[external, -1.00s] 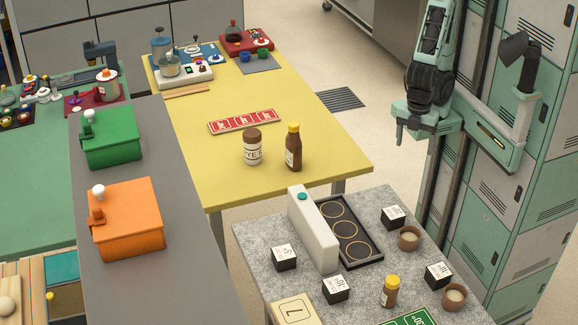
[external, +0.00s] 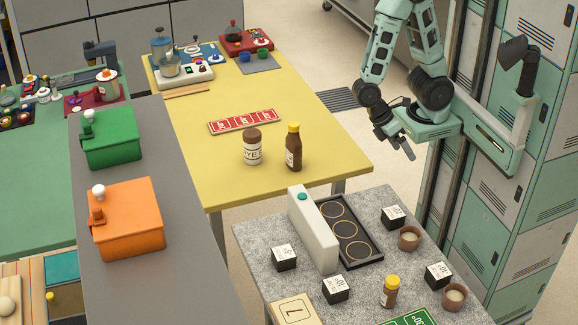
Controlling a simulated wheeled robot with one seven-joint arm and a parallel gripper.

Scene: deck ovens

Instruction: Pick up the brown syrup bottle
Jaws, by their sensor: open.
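A brown syrup bottle (external: 293,150) with a yellow cap stands upright on the yellow table (external: 320,125), near its front right part. A smaller brown bottle (external: 390,292) with a yellow cap stands on the grey speckled table (external: 262,228) in front. My gripper (external: 397,148) is open and empty. It hangs in the air to the right of the yellow table, apart from both bottles. The fine shape of its fingers is small in this view.
A white jar (external: 252,148) with a brown lid stands close to the left of the syrup bottle. A red card strip (external: 244,121) lies behind them. A white upright block (external: 312,230) and a dark tray (external: 346,238) are on the grey table. The yellow table's right side is clear.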

